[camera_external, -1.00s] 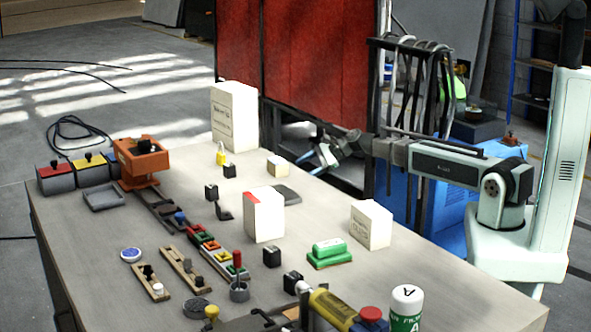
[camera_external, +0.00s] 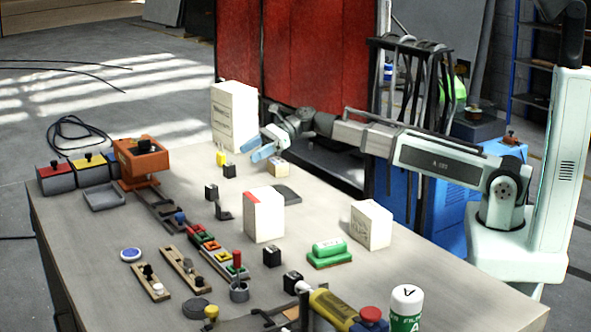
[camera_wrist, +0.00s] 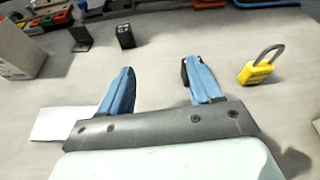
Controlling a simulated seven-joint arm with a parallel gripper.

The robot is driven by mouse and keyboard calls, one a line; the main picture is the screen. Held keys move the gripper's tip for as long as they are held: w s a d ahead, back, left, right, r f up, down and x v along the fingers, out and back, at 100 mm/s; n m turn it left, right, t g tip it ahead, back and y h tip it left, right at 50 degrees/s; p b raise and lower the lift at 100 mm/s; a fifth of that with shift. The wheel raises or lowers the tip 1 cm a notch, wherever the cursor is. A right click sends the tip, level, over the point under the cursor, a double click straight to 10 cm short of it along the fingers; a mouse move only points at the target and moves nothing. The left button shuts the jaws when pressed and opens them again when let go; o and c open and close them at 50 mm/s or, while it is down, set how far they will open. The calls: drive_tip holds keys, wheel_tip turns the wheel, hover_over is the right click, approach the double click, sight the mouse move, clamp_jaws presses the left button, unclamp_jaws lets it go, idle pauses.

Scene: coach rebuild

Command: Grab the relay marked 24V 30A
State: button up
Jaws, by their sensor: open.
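Several small black relay-like cubes stand on the workbench. One (camera_external: 229,171) is near the yellow padlock, another (camera_external: 211,192) is left of it, and two more (camera_external: 272,257) (camera_external: 292,282) are nearer the front. Their markings are too small to read. My gripper (camera_external: 249,151) is open and empty above the back of the bench. In the wrist view, my gripper's blue fingers (camera_wrist: 159,67) are spread apart. The near black cube (camera_wrist: 184,72) is partly hidden behind the right finger. A second black cube (camera_wrist: 125,37) stands farther ahead, left of centre.
A small pale box (camera_external: 278,168) is close to the gripper; a tall white box (camera_external: 234,117) stands behind. A red-striped box (camera_external: 264,217) and a black bracket (camera_external: 223,211) stand nearer the front.

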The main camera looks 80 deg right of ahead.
drive_tip(key=g+y, duration=0.1)
approach(211, 186)
drive_tip(key=shift+n+g, duration=0.3)
drive_tip(key=x, duration=0.4)
drive_tip(key=shift+w+r, duration=0.1)
drive_tip(key=shift+w, duration=0.25)
drive_tip(key=shift+x, duration=3.3)
drive_tip(key=shift+s, duration=0.1)
drive_tip(key=c, duration=1)
drive_tip(key=shift+c, duration=0.2)
